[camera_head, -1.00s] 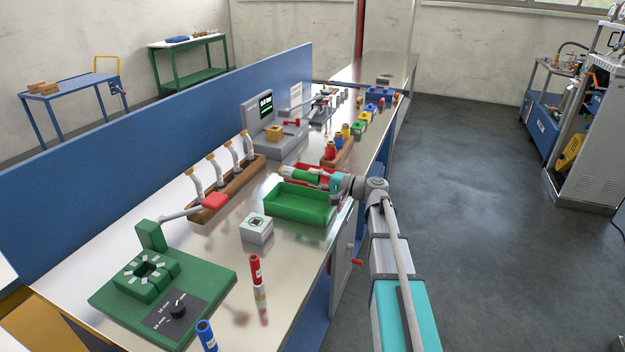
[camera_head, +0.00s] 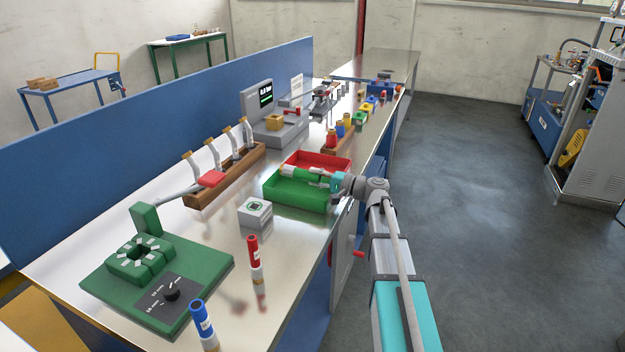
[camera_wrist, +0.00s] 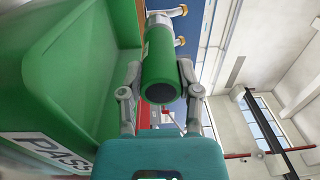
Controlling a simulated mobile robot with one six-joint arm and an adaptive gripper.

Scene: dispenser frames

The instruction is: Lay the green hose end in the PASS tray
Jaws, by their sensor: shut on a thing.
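The green hose end (camera_head: 300,173) is a green cylinder with a pale tip and brass end. My gripper (camera_head: 322,180) is shut on it and holds it lying roughly level, over the far edge of the green tray (camera_head: 296,200). In the wrist view the hose end (camera_wrist: 160,65) sits between the two fingers (camera_wrist: 157,84). There the green tray (camera_wrist: 60,75) with a PASS label (camera_wrist: 45,150) fills the left side, beside the hose. Whether the hose touches the tray cannot be told.
A red tray (camera_head: 335,162) stands just behind the green one. A white block (camera_head: 256,212) is to its left.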

